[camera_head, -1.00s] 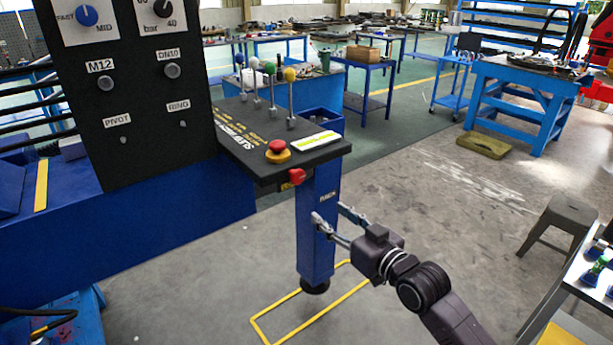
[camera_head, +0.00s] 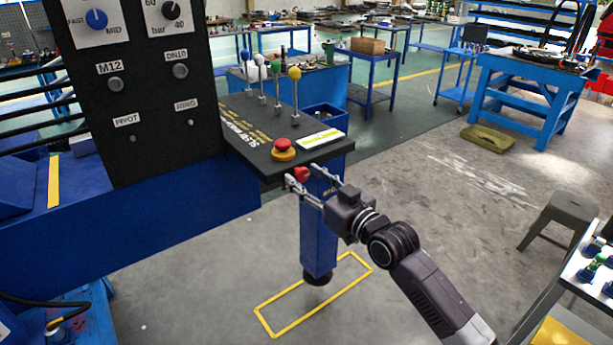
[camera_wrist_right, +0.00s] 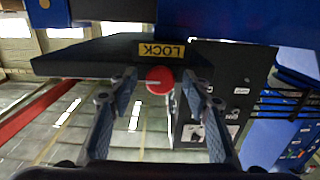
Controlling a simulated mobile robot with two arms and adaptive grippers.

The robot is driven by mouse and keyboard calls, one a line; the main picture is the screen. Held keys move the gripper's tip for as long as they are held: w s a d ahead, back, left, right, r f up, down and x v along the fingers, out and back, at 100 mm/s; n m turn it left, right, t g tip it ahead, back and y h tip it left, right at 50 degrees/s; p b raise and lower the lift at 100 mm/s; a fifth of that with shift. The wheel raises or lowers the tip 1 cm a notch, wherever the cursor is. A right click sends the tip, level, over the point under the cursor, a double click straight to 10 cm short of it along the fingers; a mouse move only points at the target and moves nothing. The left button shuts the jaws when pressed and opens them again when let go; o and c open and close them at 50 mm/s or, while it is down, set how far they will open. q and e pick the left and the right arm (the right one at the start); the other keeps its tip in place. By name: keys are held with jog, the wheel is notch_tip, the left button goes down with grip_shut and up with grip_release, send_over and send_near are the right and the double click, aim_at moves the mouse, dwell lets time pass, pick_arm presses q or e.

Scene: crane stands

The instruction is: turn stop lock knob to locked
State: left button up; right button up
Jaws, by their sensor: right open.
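The stop lock knob (camera_head: 301,174) is a small red knob on the front edge of the black control desk (camera_head: 262,140), below the red mushroom button. In the right wrist view the knob (camera_wrist_right: 159,80) is round with a pale line lying roughly level across its left half. A yellow LOCK label (camera_wrist_right: 161,50) shows beside it, upside down in that view. My right gripper (camera_head: 313,178) is open, with its fingers on either side of the knob. In the right wrist view both fingers (camera_wrist_right: 160,92) stand apart from the knob, with gaps on both sides. My left gripper is not in view.
A red mushroom button (camera_head: 284,148) on a yellow base sits on the desk top above the knob. Several ball-topped levers (camera_head: 277,85) stand behind it. A blue column (camera_head: 319,235) stands under the desk. A stool (camera_head: 560,218) stands at right; the floor between is clear.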

jog(key=shift+c, duration=0.4)
jog(key=c, duration=1.1)
jog(key=m+p, duration=0.1)
jog(key=m, duration=0.3)
jog(key=shift+r+m, duration=0.1)
jog(key=shift+m, duration=0.3)
jog(key=m+p, duration=0.1)
jog(key=m, duration=0.3)
jog(key=shift+m+p, duration=0.3)
jog(key=shift+p, duration=0.1)
jog(key=m+p, duration=0.1)
jog(key=m, duration=0.3)
jog(key=shift+m+p, duration=0.95)
jog(key=shift+m, duration=1.35)
